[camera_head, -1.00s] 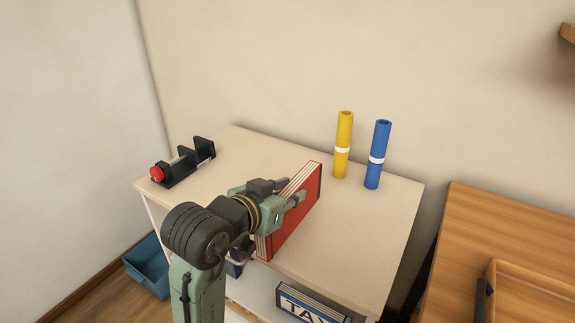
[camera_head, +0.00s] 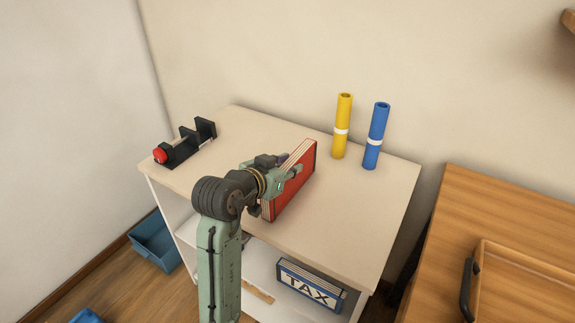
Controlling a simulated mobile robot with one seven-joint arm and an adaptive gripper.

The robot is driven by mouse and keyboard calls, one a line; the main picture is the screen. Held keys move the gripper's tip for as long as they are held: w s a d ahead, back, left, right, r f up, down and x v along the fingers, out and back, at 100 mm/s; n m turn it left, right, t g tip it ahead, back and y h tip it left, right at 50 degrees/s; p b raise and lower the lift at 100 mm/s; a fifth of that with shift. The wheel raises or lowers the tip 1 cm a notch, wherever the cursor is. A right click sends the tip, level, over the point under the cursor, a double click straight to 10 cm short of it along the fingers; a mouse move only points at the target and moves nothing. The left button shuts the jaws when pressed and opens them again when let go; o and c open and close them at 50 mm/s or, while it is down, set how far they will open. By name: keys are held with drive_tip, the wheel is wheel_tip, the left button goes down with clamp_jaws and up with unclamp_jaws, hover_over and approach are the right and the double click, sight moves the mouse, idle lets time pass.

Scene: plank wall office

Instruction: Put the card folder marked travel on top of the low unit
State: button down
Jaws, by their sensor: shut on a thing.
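A red card folder (camera_head: 292,189) with pale page edges stands upright over the top of the low white unit (camera_head: 350,210). My gripper (camera_head: 285,172) is shut on its upper part from the left. The folder's lower edge is at or very close to the top near the front; I cannot tell whether it touches. No travel label shows on the side that I see; part of the folder is hidden by my gripper.
Yellow (camera_head: 342,127) and blue (camera_head: 376,137) tubes stand at the back right of the unit top. A black holder with a red end (camera_head: 180,147) sits at the back left. A TAX folder (camera_head: 311,287) is on the shelf below. A wooden desk (camera_head: 500,220) stands right.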

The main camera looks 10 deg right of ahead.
drive_tip(key=c, duration=1.3)
unclamp_jaws()
drive_tip(key=shift+f, duration=0.1)
drive_tip(key=shift+r, duration=0.2)
drive_tip(key=b+v, duration=0.2)
drive_tip(key=v, duration=1)
